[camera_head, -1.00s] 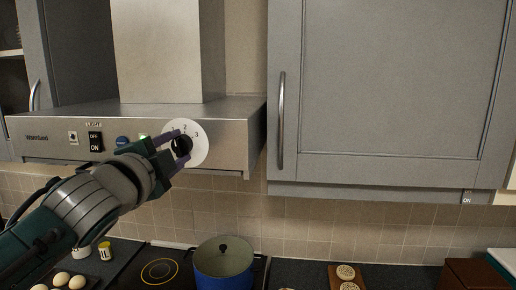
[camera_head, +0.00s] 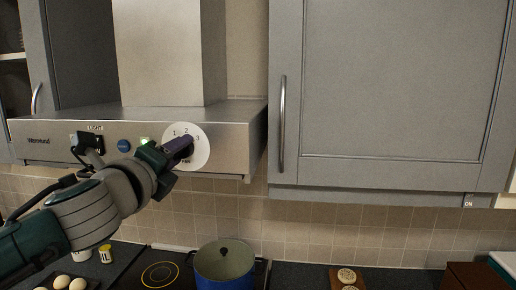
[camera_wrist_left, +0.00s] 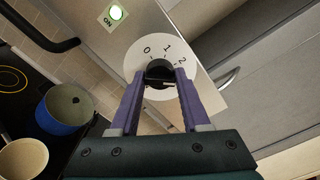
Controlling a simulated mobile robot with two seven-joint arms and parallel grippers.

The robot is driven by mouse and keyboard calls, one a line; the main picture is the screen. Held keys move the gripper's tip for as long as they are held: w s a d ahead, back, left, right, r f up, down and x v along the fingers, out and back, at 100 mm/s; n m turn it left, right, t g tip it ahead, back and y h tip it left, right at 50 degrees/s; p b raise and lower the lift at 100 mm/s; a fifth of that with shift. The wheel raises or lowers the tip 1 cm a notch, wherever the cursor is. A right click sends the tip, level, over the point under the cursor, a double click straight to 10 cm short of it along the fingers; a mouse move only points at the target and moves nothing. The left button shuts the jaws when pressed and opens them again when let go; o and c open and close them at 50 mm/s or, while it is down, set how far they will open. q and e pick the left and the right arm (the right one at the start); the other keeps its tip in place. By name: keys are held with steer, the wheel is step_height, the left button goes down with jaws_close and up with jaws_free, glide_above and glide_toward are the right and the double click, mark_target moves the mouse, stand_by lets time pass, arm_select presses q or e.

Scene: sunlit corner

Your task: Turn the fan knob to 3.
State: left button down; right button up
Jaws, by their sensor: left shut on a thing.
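The fan knob (camera_wrist_left: 159,72) is black and sits in the middle of a white round dial (camera_head: 202,138) on the front of the steel range hood. The numbers 1, 2 and 3 show around the dial in the head view; 0, 1 and 2 show in the wrist view. My left gripper (camera_head: 183,148) reaches the dial from the lower left. In the left wrist view its two purple fingers (camera_wrist_left: 160,82) are shut on the knob from both sides. The fingers hide much of the knob in the head view, and I cannot tell which number it points to.
A grey cabinet (camera_head: 390,90) is on the right. A blue pot (camera_head: 222,268) stands on the hob below.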

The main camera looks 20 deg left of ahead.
arm_select(q)
steer(key=shift+m, duration=1.1)
steer(key=shift+c, duration=1.9)
jaws_free()
steer(key=b+v, duration=0.2)
steer(key=v, duration=0.8)
steer(key=shift+a, duration=0.1)
